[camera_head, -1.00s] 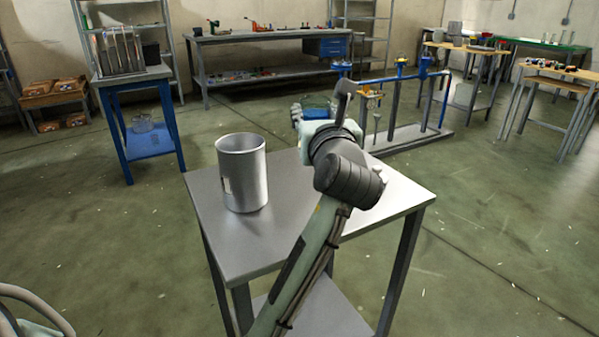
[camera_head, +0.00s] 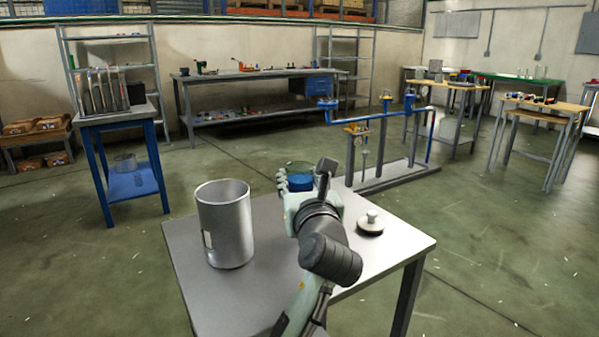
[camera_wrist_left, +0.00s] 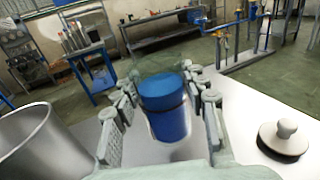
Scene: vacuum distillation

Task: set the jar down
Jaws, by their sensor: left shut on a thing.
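The jar (camera_head: 300,178) is clear glass with blue contents. In the head view it shows just beyond my left gripper (camera_head: 294,187), partly hidden by the hand. In the left wrist view the jar (camera_wrist_left: 164,105) stands roughly upright between the fingers of my left gripper (camera_wrist_left: 165,110), which is shut on it. The jar is over the far part of the grey metal table (camera_head: 200,305). I cannot tell whether its base touches the tabletop. My right gripper is not in view.
A large metal cylinder (camera_head: 225,225) stands on the table left of the hand, also in the wrist view (camera_wrist_left: 40,145). A round knobbed lid (camera_head: 370,224) lies to the right. Bare tabletop shows between them. A blue side table (camera_head: 135,183) stands behind left.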

